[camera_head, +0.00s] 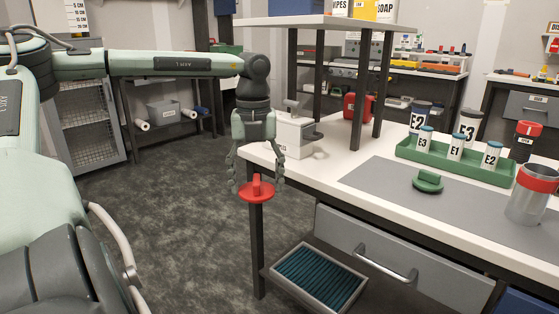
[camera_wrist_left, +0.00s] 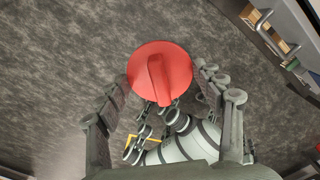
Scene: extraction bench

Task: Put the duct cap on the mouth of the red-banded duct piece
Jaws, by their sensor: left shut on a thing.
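A red round duct cap (camera_head: 257,194) with a raised bar handle hangs in the fingers of my left gripper (camera_head: 256,183), off the left end of the bench. The cap is roughly level, handle up. In the left wrist view the red cap (camera_wrist_left: 176,66) shows from above with the fingers beside it; the exact finger contact is hard to see. The red-banded duct piece (camera_head: 530,204), a grey metal cylinder, stands upright at the right edge of the head view, its round mouth facing up and uncovered.
A green cap (camera_head: 428,182) lies on the grey mat (camera_head: 384,190). Behind it, a green tray (camera_head: 478,169) holds several labelled bottles. A white box device (camera_head: 290,135) and shelf posts stand at the bench's left part. The mat's left part is clear.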

